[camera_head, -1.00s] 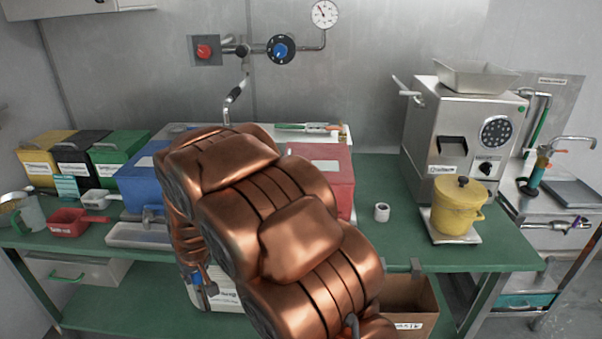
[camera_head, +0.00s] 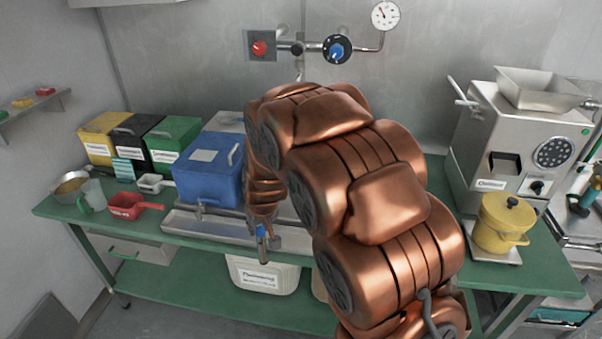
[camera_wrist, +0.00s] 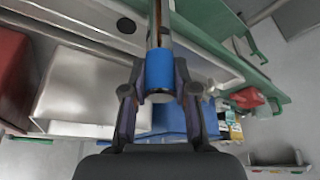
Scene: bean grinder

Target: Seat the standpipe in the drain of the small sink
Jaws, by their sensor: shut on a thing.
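My gripper (camera_wrist: 160,98) is shut on the standpipe (camera_wrist: 158,25), a slim metal pipe with a blue band (camera_wrist: 159,70). The pipe points to the top of the wrist view. In the head view a bit of the blue band (camera_head: 261,243) shows below my arm, near the front edge of the bench. A long, low steel sink (camera_head: 215,225) lies along that edge, partly hidden by my arm. In the wrist view a dark round hole (camera_wrist: 126,25) shows in a pale metal surface beside the pipe; I cannot tell if it is the drain. The pipe's far end is cut off.
A blue box (camera_head: 210,178) stands behind the sink, with green, black and yellow bins to its left. A red scoop (camera_head: 128,206) lies on the bench. A grinder (camera_head: 520,150) and a yellow pot (camera_head: 503,222) stand at right. A white container (camera_head: 262,277) sits below the bench.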

